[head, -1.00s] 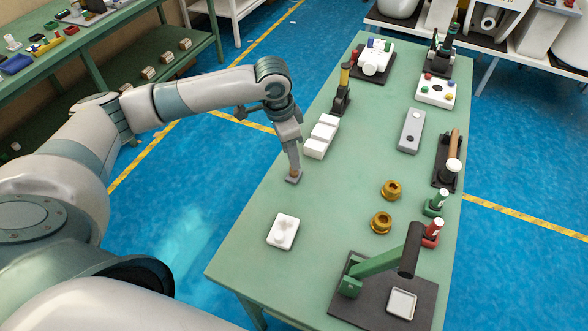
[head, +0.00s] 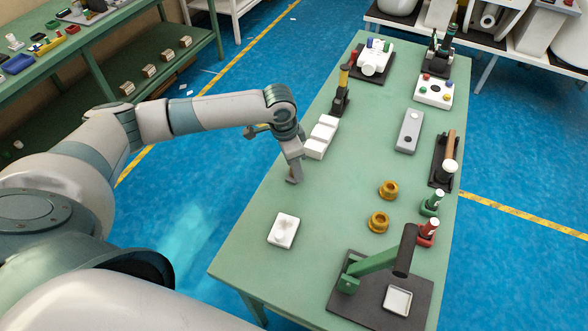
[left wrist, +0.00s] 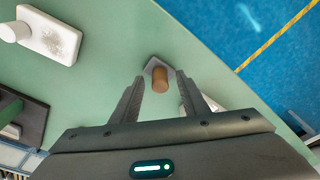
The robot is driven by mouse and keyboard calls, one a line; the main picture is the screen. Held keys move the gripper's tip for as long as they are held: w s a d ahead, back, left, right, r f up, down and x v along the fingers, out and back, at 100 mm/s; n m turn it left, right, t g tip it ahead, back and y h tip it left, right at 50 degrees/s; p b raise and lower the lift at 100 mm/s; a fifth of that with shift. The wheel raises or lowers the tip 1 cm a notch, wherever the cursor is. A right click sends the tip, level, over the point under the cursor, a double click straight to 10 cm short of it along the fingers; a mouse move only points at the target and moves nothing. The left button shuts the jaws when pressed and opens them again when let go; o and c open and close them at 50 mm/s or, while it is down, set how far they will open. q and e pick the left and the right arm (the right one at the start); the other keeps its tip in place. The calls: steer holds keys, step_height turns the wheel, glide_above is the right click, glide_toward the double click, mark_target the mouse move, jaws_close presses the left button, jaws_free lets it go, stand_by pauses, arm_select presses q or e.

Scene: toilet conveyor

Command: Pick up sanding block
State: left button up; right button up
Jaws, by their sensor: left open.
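The sanding block (left wrist: 149,67) has a flat grey base and a brown cylindrical handle. In the left wrist view it sits on the green table between and just past the fingertips of my left gripper (left wrist: 160,80). The gripper is open, with a finger on either side of the handle, and no grip on it is visible. In the head view my left gripper (head: 293,174) points down at the table's left side and mostly hides the block. My right gripper is not in view.
On the table (head: 330,200), white blocks (head: 321,137) stand just behind the gripper. A white plate with a knob (head: 283,231) lies in front. The surface around the gripper's front is clear.

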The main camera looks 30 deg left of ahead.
arm_select(q)
steer(key=shift+f, duration=0.4)
steer(key=shift+c, duration=0.3)
jaws_close()
steer(key=shift+w+r, duration=0.1)
steer(key=shift+r, duration=0.1)
